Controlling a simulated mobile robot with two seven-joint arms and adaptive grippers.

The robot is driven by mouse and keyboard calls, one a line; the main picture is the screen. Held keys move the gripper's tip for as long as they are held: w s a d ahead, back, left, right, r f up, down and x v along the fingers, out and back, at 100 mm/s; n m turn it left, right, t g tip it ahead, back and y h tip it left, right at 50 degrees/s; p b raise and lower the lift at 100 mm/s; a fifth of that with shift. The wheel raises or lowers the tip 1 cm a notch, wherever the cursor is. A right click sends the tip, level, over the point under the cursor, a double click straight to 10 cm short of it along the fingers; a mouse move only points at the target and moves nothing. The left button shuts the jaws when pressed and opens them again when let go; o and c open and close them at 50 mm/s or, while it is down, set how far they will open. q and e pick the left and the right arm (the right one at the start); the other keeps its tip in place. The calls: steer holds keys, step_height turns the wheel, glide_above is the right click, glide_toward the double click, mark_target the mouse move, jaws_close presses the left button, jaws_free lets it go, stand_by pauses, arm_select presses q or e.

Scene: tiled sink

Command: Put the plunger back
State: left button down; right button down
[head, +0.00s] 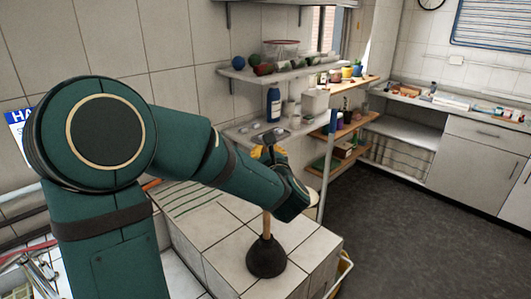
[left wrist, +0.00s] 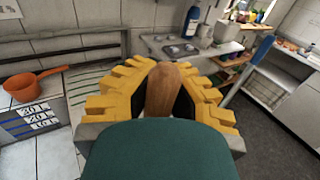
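The plunger has a black rubber cup (head: 267,257) and a wooden handle (head: 267,224). It stands upright on the white tiled ledge (head: 228,268) in the head view; I cannot tell whether the cup touches the tiles. My left gripper (head: 269,153) is at the upper part of the handle, partly hidden by my green arm. In the left wrist view, the rounded wooden handle end (left wrist: 164,88) sits between the yellow fingers of my left gripper (left wrist: 163,100), with dark pads against both sides. My right gripper is not in view.
An orange-red pot (left wrist: 34,84) sits at the left in the left wrist view. Dark floor (head: 420,225) is open at the right.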

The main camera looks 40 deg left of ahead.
arm_select(q)
steer(key=c, duration=1.1)
jaws_free()
steer(key=shift+c, duration=0.2)
steer(key=b+v, duration=0.1)
steer(key=v, duration=1.1)
steer(key=shift+w, duration=0.1)
